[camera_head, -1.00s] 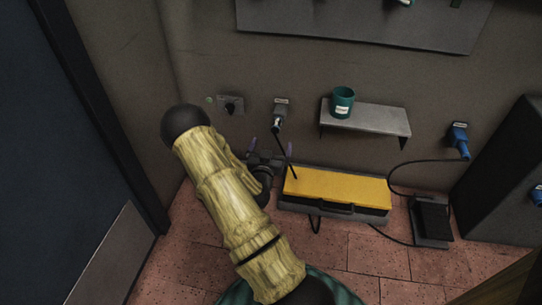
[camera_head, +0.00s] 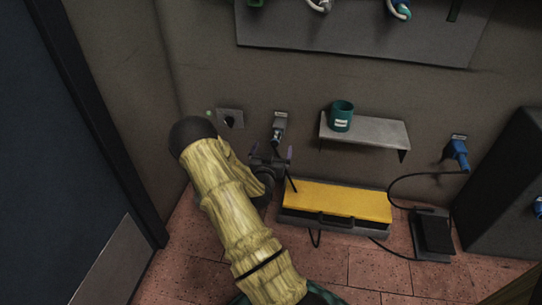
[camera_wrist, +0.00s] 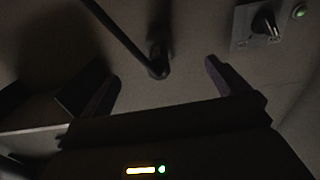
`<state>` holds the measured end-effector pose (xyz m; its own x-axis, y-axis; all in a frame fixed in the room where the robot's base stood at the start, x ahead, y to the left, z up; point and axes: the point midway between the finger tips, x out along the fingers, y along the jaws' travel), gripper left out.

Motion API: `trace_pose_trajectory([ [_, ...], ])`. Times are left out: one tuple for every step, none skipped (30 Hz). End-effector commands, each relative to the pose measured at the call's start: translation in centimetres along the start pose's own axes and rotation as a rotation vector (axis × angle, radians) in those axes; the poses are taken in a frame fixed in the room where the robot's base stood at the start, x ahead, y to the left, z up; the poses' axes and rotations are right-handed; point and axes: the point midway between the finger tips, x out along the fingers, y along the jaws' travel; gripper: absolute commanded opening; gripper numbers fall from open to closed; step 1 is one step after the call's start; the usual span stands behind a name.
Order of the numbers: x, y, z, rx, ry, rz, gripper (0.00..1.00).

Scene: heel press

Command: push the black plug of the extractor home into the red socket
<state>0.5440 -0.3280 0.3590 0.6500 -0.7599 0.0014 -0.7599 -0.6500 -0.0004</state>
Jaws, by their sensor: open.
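A dark plug (camera_head: 279,132) sits at the grey wall socket (camera_head: 280,115), with a black cable hanging from it. In the wrist view the dark plug (camera_wrist: 157,62) shows beyond and between my fingertips, its cable running to the upper left. No red shows on this socket, and I cannot tell how deep the plug sits. My gripper (camera_head: 271,154) is open just below the plug in the head view, its fingers pointing at the wall. It is open and empty in the wrist view (camera_wrist: 162,88), apart from the plug.
A rotary switch (camera_head: 231,118) with a green light is left of the socket. A shelf (camera_head: 375,134) holding a green mug (camera_head: 341,116) juts out to the right. Below is a yellow-topped box (camera_head: 335,200). A blue plug (camera_head: 458,152) and pedal (camera_head: 432,233) are farther right.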

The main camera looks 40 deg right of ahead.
Motion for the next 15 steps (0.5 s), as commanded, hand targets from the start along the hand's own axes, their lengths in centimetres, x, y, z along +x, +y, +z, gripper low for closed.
trace_pose_trajectory([
  [0.6,0.1,0.0,0.0,0.002,0.001,1.0],
  [0.9,0.1,0.0,0.0,0.001,0.002,1.0],
  [1.3,0.2,0.0,0.0,0.001,0.002,1.0],
  [1.6,0.2,0.0,0.0,0.001,0.003,1.0],
  [1.9,0.2,0.0,0.0,0.001,0.003,1.0],
  [2.3,0.3,0.0,0.0,0.001,0.004,1.0],
  [2.5,0.3,0.0,0.0,0.001,0.005,1.0],
  [2.8,0.4,0.0,0.0,0.001,0.005,1.0],
  [3.2,0.3,0.0,0.0,0.002,0.005,1.0],
  [3.5,0.3,0.0,-0.001,0.001,0.005,1.0],
  [3.7,0.3,0.0,-0.001,0.0,0.005,1.0],
  [4.0,0.3,0.0,0.0,0.0,0.004,1.0],
  [4.1,0.3,0.0,0.0,0.0,0.004,1.0],
  [4.3,0.3,0.0,0.0,0.0,0.004,1.0],
  [4.4,0.3,0.0,-0.001,0.0,0.004,1.0],
])
